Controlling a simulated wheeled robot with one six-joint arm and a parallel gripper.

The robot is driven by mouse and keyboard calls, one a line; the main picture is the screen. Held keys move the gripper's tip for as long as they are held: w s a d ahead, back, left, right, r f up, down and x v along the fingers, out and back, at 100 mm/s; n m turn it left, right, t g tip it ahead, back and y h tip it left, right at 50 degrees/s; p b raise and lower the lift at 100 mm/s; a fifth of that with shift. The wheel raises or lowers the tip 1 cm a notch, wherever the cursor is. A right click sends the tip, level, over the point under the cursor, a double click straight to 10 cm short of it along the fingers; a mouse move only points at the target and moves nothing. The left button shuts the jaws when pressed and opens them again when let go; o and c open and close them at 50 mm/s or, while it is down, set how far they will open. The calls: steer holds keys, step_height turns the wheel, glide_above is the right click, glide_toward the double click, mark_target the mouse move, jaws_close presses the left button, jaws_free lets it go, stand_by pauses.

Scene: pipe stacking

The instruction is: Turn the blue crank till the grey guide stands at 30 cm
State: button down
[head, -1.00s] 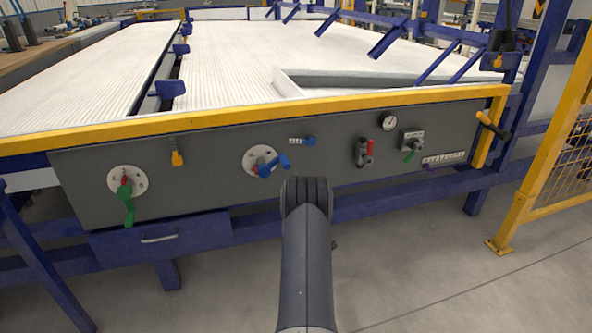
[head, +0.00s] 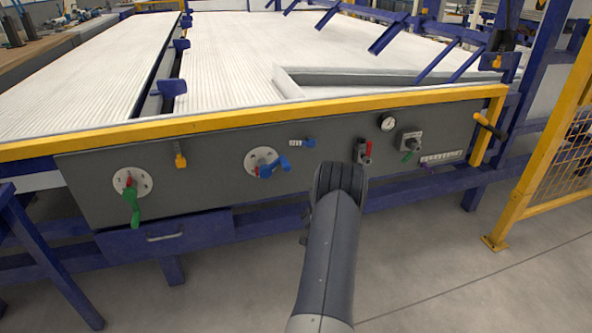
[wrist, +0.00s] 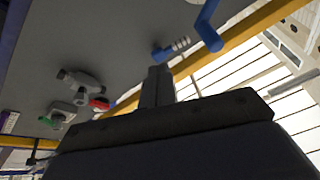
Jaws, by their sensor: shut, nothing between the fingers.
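The blue crank (head: 271,168) sits on a round white dial on the dark front panel, left of the middle, with a red mark beside its hub. Its blue arm and handle (wrist: 207,30) also show at the top of the wrist view. The grey guide (head: 370,79) lies on the white ribbed bed behind the yellow rail. My gripper (wrist: 159,72) is shut and empty, its fingers pointing toward the panel and apart from the crank. In the head view my arm hides the gripper. A small counter (head: 295,143) with a blue knob (head: 310,142) is above the crank; its digits are unreadable.
A yellow mesh fence (head: 565,150) borders the right; floor in front is clear.

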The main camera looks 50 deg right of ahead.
steer(key=w+r+m+y, duration=0.2)
steer(key=w+m, duration=0.1)
steer(key=m, duration=0.5)
steer(key=w+r+m+y+p, duration=0.1)
steer(key=w+r+m+y, duration=0.2)
steer(key=m, duration=0.6)
steer(key=shift+w+a+r+y, duration=0.15)
steer(key=shift+w+r+y, duration=0.15)
steer(key=shift+w, duration=0.5)
